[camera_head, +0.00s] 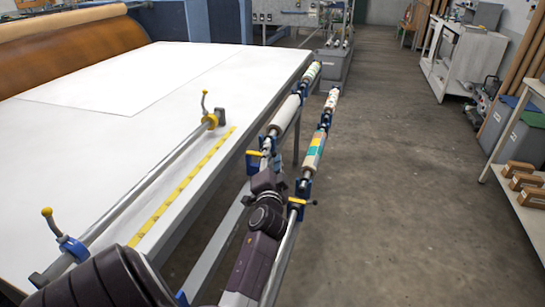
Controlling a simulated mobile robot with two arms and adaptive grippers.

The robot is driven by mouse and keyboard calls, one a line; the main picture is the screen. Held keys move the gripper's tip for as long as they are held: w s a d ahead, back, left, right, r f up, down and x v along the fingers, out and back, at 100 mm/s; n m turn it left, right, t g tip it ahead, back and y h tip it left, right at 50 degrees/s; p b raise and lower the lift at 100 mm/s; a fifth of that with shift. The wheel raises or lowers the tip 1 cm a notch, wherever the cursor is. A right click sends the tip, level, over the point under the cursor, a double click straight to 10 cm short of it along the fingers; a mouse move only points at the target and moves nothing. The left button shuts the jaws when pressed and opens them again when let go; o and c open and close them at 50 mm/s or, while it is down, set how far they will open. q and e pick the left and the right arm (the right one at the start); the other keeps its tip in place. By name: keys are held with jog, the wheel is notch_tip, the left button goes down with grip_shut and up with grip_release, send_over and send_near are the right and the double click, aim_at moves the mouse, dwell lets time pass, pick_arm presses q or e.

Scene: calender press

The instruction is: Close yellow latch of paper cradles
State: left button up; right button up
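Paper rolls rest in blue cradles along two rails beside the table: a white roll (285,115) on the inner rail and a patterned roll (313,152) on the outer rail. One blue cradle carries a yellow latch (254,153) at the near end of the inner rail. Another yellow latch (297,201) is on the outer rail, nearer to me. My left gripper (266,180) is dark and sits between these two latches, just below the inner one. Its fingers are small and dark, so I cannot tell their opening or any contact. My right gripper is not in view.
A large white table (110,150) fills the left, with a metal bar (150,185) with yellow-knobbed ends and a yellow measuring strip (185,185). Grey floor (390,150) is clear on the right. A shelf with brown boxes (525,180) stands at the right edge.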

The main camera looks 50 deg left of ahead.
pick_arm(q)
jog(key=shift+s, duration=0.1)
jog(key=v, duration=0.7)
jog(key=shift+d, duration=0.25)
jog(key=shift+s, duration=0.1)
jog(key=shift+f, duration=0.1)
